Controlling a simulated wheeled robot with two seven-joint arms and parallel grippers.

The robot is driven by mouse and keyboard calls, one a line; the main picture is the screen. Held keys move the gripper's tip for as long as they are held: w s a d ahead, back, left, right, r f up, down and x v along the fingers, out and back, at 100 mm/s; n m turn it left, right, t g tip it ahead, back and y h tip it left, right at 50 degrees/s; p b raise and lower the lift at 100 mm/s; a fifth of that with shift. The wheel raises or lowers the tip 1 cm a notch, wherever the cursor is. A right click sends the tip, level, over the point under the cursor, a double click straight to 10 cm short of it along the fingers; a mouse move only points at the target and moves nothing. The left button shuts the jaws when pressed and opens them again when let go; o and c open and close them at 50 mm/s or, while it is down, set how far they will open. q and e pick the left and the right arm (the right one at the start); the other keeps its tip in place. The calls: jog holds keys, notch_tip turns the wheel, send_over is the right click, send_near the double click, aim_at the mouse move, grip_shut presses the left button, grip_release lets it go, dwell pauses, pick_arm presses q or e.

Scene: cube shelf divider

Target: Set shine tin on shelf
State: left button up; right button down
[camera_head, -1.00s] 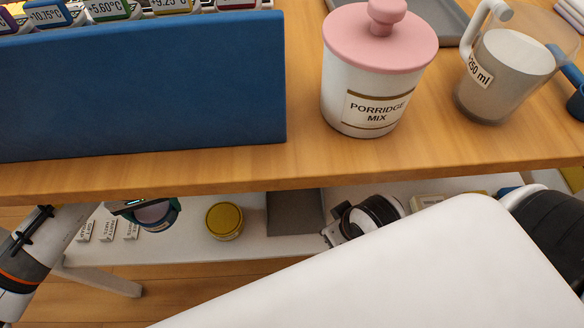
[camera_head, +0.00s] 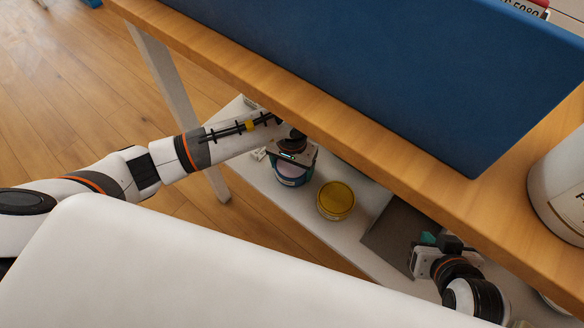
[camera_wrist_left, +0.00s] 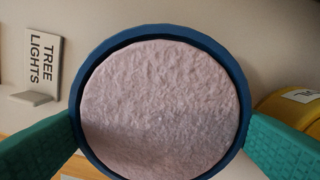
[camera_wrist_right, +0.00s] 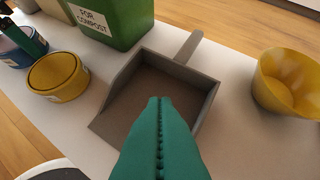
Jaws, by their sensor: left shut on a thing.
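A round tin with a dark blue rim and a pale pink top (camera_wrist_left: 160,110) is between the teal fingers of my left gripper (camera_wrist_left: 160,140), which is shut on it. In the head view this blue tin (camera_head: 291,173) is below my left gripper (camera_head: 292,152), at the lower white shelf (camera_head: 275,205). Its label is not readable, and I cannot tell if it touches the shelf. A yellow tin (camera_head: 335,200) stands just right of it. My right gripper (camera_wrist_right: 160,105) is shut and empty, above a grey dustpan (camera_wrist_right: 150,85).
The wooden tabletop (camera_head: 255,65) with a blue panel (camera_head: 400,60) overhangs the lower shelf. A green compost box (camera_wrist_right: 115,20) and a yellow bowl (camera_wrist_right: 288,82) flank the dustpan.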

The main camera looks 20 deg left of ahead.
pick_arm(q)
jog(key=shift+f, duration=0.4)
pick_arm(e)
jog(key=shift+w+a+r+t, duration=0.15)
jog(key=shift+w+r+t, duration=0.15)
jog(key=shift+w, duration=0.15)
pick_arm(q)
jog(key=shift+f, duration=0.15)
jog(key=o, duration=1.1)
jog(key=shift+o, duration=0.2)
pick_arm(e)
jog(key=shift+w+a+r+t, duration=0.15)
jog(key=shift+w+r+t, duration=0.15)
jog(key=shift+w+t, duration=0.15)
